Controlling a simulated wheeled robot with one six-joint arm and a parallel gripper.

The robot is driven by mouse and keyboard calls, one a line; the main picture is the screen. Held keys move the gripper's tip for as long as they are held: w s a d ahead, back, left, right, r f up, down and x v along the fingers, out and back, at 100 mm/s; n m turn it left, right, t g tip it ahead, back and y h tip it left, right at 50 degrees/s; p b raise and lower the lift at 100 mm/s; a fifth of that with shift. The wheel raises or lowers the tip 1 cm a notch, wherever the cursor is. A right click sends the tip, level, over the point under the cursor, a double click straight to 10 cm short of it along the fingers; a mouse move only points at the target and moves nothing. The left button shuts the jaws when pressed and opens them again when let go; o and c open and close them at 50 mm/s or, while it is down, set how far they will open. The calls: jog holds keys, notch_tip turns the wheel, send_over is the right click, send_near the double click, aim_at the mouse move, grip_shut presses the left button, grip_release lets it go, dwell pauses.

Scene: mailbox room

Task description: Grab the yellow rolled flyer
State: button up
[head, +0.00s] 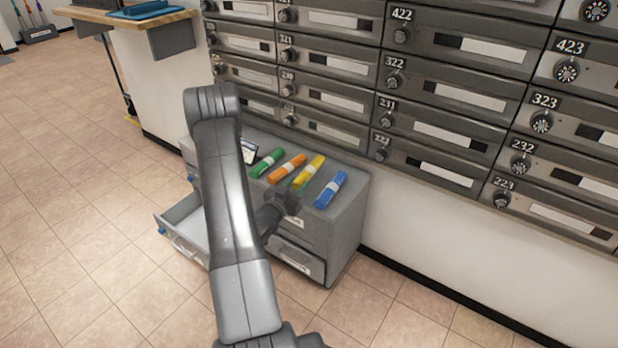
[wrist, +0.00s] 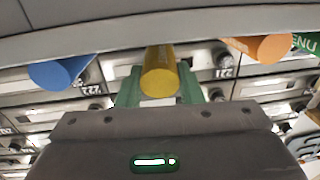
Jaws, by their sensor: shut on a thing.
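The yellow rolled flyer (head: 308,172) lies on top of the grey cabinet (head: 345,205), between the orange and blue rolls. It has a pale band around its middle. My gripper (head: 290,198) is at its near end in the head view. In the wrist view, the round end of the yellow flyer (wrist: 160,82) sits between the green-tinted fingers of my gripper (wrist: 158,92), which are shut on it. The far part of the flyer is hidden in the wrist view.
An orange roll (head: 287,168) and a green roll (head: 267,162) lie to the left, a blue roll (head: 331,190) to the right. A drawer (head: 190,235) stands open at the cabinet's left. Mailboxes (head: 440,90) line the wall behind.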

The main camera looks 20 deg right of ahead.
jog(key=shift+r, duration=0.7)
jog(key=b+v, duration=0.1)
jog(key=v, duration=0.7)
jog(key=shift+b, duration=0.3)
